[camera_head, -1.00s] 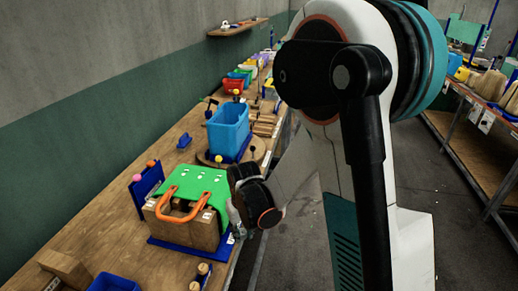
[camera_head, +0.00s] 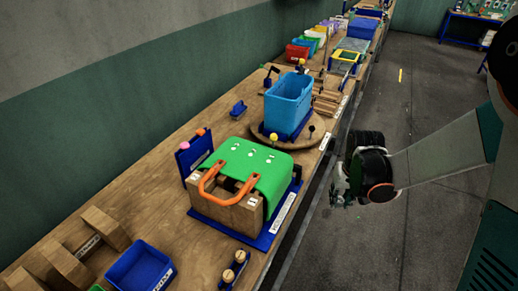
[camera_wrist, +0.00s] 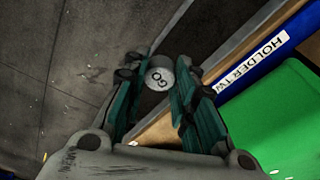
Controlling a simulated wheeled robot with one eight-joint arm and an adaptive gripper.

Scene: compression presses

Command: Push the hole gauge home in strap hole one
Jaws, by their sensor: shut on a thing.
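My gripper (camera_head: 345,188) hangs over the floor, just right of the bench edge in the head view. In the wrist view my gripper (camera_wrist: 158,92) is shut on the hole gauge (camera_wrist: 160,74), whose round grey end marked "GO" shows between the fingers. The rest of the gauge is hidden. A green strap (camera_head: 268,166) with several small white-marked spots lies over a wooden block (camera_head: 236,213) in a blue holder (camera_head: 278,222). Its green surface (camera_wrist: 275,118) is at lower right in the wrist view, beside a label reading "HOLDER TW", cut off. I cannot tell which spot is hole one.
An orange handle (camera_head: 205,188) stands at the block's front. A light-blue bin (camera_head: 289,100) sits behind on a round wooden turntable (camera_head: 311,140) with knobbed pegs. A blue tray (camera_head: 140,268) and wooden blocks lie at the front left. The floor right of the bench is clear.

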